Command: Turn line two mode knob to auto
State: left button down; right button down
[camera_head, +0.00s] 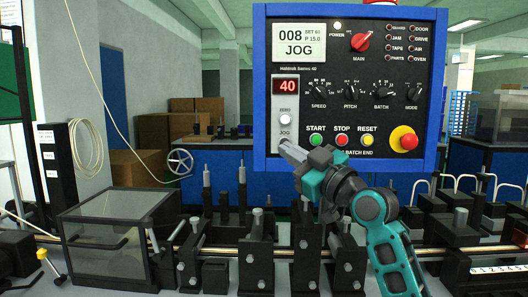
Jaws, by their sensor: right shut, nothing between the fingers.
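The control panel (262,60) has a blue frame and a black face, and fills the upper right middle of the head view. Its black MODE knob (411,92) is the rightmost in a row of several small knobs; its setting marks are too small to read. The display (299,43) reads 008 and JOG. My right gripper (287,148) is shut and empty, with its tip in front of the panel's lower left, just below the JOG label. It is well left of and below the MODE knob. Whether it touches the panel cannot be told. My left gripper is not in view.
SPEED (319,89), PITCH (350,89) and BATCH (381,89) knobs sit left of MODE. A red MAIN knob (360,42) is above. A red stop button on yellow (404,139) juts out below MODE. Machine blocks (256,250) stand under the panel.

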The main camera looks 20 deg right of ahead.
aim_at(414, 95)
jog(key=k, duration=1)
